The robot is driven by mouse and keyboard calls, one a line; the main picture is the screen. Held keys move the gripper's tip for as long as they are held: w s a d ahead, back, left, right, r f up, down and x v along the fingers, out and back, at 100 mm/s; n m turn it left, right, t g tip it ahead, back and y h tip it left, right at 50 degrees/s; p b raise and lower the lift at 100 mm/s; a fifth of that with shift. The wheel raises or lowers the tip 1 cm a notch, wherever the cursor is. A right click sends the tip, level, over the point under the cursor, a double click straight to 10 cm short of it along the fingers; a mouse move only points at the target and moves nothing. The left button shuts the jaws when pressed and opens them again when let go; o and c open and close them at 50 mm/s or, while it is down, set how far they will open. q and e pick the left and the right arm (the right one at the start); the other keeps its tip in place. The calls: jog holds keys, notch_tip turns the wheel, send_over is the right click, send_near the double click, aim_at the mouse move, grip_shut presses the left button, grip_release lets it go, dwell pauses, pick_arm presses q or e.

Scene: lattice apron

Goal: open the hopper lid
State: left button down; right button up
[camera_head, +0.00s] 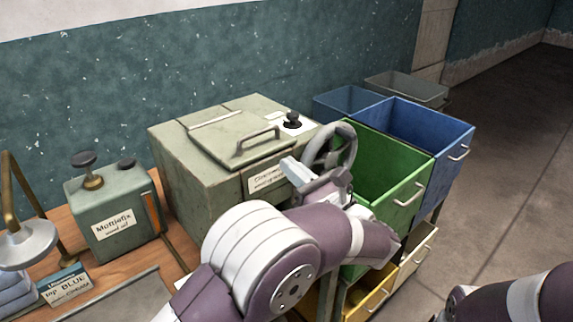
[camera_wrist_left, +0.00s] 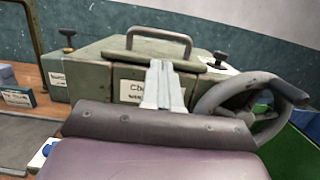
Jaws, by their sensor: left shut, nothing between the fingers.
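The hopper is a grey-green metal box (camera_head: 180,178) on the wooden bench. Its lid (camera_head: 222,135) lies closed on top, with a bar handle (camera_head: 257,138) near its front edge. The handle also shows in the left wrist view (camera_wrist_left: 160,38), beyond my fingers. My left gripper (camera_head: 289,165) is shut and empty, in front of the box's labelled front face and apart from the handle. Its fingers show together in the left wrist view (camera_wrist_left: 164,82), pointing towards the lid. Only part of my right arm shows at the lower right; its gripper is out of view.
A grey handwheel (camera_head: 330,148) stands close to the right of my left gripper. A black knob (camera_head: 292,119) sits right of the lid. Green (camera_head: 390,160) and blue (camera_head: 430,125) open bins are farther right. A green oil can (camera_head: 112,215) stands left of the hopper.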

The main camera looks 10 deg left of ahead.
aim_at(269, 147)
pick_arm(q)
jog(key=p+x, duration=0.1)
jog(key=x, duration=0.5)
jog(key=shift+a+r+p, duration=0.1)
jog(key=shift+r+p, duration=0.05)
jog(key=shift+p, duration=0.25)
jog(key=shift+w+a, duration=0.45)
jog(key=shift+r, duration=0.1)
